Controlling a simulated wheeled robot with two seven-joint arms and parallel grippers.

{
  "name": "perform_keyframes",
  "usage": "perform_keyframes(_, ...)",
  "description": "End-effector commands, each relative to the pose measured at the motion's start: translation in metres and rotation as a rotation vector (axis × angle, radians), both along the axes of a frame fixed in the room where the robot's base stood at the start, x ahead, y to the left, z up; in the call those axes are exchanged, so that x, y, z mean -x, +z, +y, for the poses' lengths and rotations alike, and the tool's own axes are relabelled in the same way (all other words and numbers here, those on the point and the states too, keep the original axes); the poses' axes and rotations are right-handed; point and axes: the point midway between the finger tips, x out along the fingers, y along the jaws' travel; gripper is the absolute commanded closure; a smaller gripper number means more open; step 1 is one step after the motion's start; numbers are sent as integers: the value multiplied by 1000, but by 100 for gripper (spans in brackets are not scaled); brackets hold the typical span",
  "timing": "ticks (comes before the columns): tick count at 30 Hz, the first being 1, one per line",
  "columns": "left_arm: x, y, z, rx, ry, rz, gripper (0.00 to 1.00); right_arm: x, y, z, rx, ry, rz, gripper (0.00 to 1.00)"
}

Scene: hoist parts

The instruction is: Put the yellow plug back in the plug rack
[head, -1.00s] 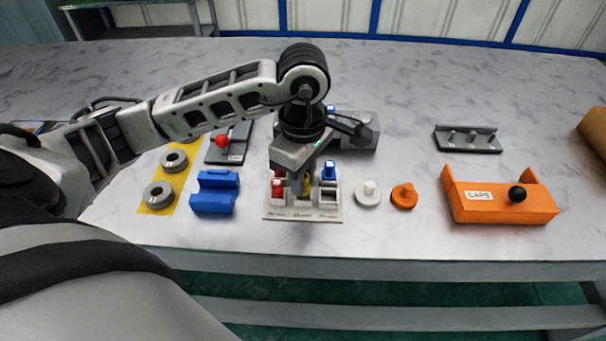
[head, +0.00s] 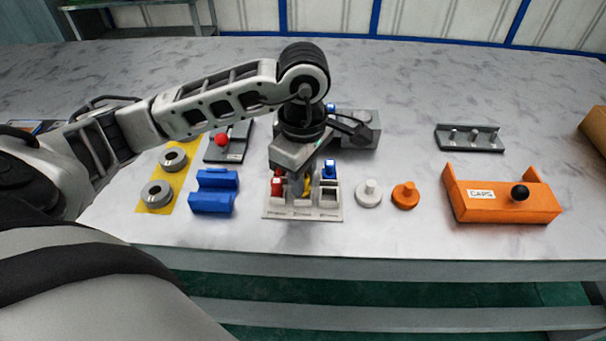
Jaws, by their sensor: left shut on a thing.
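The plug rack (head: 303,214) is a pale block with open compartments near the front middle of the table. A red plug (head: 277,186) stands in its left part and a blue plug (head: 329,169) at its right part. My left gripper (head: 303,184) reaches down over the middle of the rack, shut on the yellow plug (head: 308,186). Only a small patch of yellow shows beside the fingers. The gripper hides most of the plug, so I cannot tell how deep it sits in the middle compartment. My right gripper is not in view.
A blue block (head: 214,192) and grey rings (head: 157,194) on a yellow strip lie left. A white knobbed disc (head: 369,193) and an orange one (head: 405,195) sit right, close to the rack. An orange CAPS holder (head: 500,205) and a grey pegged rack (head: 470,138) stand farther right.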

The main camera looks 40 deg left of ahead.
Motion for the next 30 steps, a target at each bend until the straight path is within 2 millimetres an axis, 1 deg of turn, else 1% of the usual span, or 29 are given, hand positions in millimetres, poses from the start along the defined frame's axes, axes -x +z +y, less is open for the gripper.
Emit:
perform_keyframes(11, 0, 0, 0, 0, 0, -1, 99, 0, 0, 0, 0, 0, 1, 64)
perform_keyframes(30, 0, -8, 0, 0, 0, -1, 99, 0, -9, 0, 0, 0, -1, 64)
